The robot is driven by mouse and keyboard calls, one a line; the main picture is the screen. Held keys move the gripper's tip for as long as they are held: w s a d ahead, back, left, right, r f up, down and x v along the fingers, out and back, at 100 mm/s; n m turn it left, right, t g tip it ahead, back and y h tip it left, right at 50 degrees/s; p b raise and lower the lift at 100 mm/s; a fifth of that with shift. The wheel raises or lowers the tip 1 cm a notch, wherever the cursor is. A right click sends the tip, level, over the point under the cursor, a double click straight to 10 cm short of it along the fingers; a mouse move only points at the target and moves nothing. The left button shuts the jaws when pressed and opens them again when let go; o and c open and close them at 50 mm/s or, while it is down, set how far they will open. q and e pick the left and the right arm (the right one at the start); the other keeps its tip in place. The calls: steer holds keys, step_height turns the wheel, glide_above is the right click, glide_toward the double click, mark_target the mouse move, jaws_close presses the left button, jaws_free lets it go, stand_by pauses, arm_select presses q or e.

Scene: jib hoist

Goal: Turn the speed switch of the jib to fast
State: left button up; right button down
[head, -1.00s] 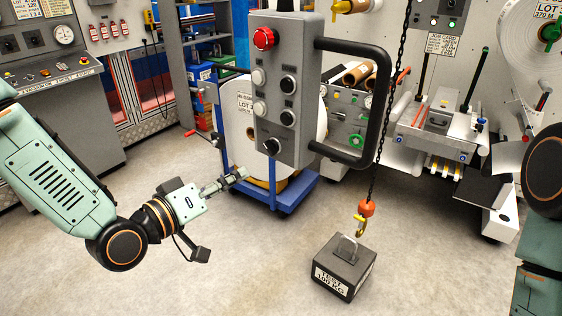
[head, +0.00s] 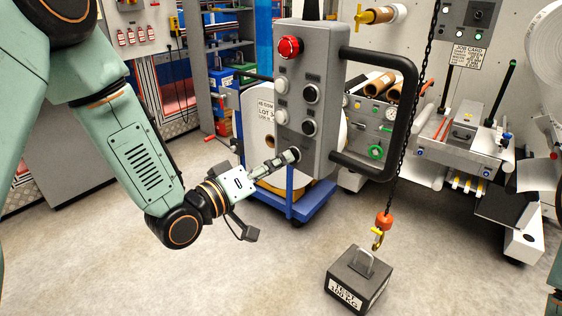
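The grey control pendant (head: 301,75) hangs in the middle of the head view. Its face has a red mushroom button (head: 289,47), white buttons on the left and black ones on the right. The speed switch, a dark rotary knob low on the face, is largely hidden behind my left gripper's fingertips. My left gripper (head: 287,158) comes in from the lower left with its fingertips at the knob. I cannot tell whether the fingers touch or grasp it, or which way the knob points. My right gripper is out of view.
A black handle (head: 411,100) loops from the pendant's right side. A chain (head: 411,130) with an orange hook block (head: 385,220) holds or meets a dark test weight (head: 359,280) near the floor. A blue trolley (head: 312,205) with a white roll stands behind the pendant.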

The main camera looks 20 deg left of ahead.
arm_select(q)
steer(key=shift+x, duration=0.9)
steer(key=shift+s, duration=0.15)
steer(key=c, duration=0.3)
jaws_close()
